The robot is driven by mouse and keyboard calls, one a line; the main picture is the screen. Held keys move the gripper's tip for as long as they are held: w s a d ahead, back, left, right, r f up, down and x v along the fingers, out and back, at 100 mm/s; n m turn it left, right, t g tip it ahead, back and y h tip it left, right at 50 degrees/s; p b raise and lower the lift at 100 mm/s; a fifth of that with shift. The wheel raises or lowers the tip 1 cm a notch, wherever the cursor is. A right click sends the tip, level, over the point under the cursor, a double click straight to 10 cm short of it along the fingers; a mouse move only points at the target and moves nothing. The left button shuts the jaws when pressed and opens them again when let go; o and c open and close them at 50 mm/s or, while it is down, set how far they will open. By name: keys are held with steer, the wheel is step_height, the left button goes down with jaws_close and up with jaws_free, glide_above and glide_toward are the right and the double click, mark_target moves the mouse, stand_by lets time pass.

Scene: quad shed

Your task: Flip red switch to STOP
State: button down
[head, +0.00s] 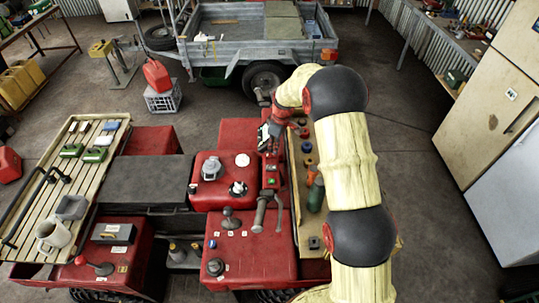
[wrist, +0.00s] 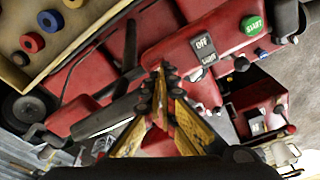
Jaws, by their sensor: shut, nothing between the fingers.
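The red control housing (head: 271,176) sits on the quad's handlebar. In the wrist view the housing (wrist: 180,52) carries a dark rocker labelled OFF and LIGHTS (wrist: 205,52) and a round green START button (wrist: 252,25). I cannot make out a separate red switch or a STOP label; my fingers may hide it. My gripper (head: 266,143) is at the far end of the housing in the head view. In the wrist view my gripper (wrist: 162,75) has its yellow fingers together, tips at the housing's near side. I cannot tell whether they touch it.
The handlebar grip and lever (head: 262,208) lie close to the housing. The red tank (head: 208,190) with caps lies left. A trailer (head: 240,45) is behind.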

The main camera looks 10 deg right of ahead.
steer(key=shift+f+b, duration=0.7)
steer(key=shift+f, duration=0.2)
stand_by(0.4)
steer(key=shift+r, duration=0.15)
steer(key=shift+r+p, duration=1)
steer(key=shift+r, duration=2.4)
